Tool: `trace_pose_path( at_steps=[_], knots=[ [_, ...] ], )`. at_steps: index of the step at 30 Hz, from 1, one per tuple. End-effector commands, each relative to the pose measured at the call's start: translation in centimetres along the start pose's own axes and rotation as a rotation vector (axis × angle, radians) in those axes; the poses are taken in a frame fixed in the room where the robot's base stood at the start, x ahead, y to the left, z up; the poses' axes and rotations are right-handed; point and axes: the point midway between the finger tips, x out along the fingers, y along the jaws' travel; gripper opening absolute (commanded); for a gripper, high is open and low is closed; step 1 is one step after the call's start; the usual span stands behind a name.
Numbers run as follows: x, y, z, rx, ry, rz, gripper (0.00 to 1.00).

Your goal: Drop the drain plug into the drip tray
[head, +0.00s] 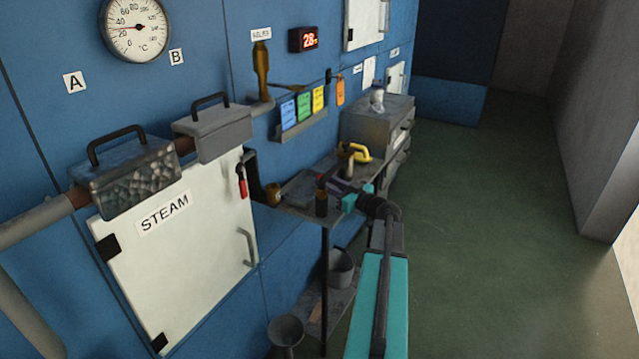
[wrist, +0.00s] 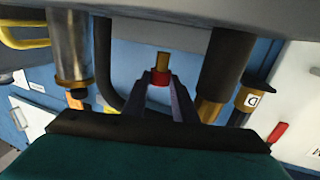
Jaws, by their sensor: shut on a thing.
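My gripper (wrist: 160,85) is shut on a small red and brass piece, which I take to be the drain plug (wrist: 161,72). The wrist view is upside down, and the plug's brass end points towards the grey bench surface along the picture's top. In the head view my gripper (head: 333,185) is over the small workbench, with a bit of red at its tips. A dark grey flat shape (head: 299,187) on the bench, left of my gripper, may be the drip tray; I cannot tell for certain.
A dark cylinder with a brown top (head: 321,204) stands at the bench's front, close to my gripper. A brass-topped cylinder marked D (wrist: 249,98) and a metal cylinder (wrist: 68,45) stand nearby. A yellow handle (head: 361,153) is behind. Green floor to the right is clear.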

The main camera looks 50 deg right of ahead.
Motion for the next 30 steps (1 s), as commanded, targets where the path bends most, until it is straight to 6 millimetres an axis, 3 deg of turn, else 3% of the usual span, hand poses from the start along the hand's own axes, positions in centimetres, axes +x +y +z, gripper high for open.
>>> trace_pose_path(
  at_steps=[8, 15, 21, 30],
  knots=[
    [0.8, 0.1, -0.1, 0.0, 0.0, -0.001, 0.03],
    [4.1, 0.1, -0.1, 0.001, 0.0, -0.003, 0.03],
    [3.8, 0.1, 1.4, 0.002, 0.0, 0.0, 0.03],
    [3.7, 0.1, 1.5, 0.0, 0.0, 0.001, 0.03]
  ],
)
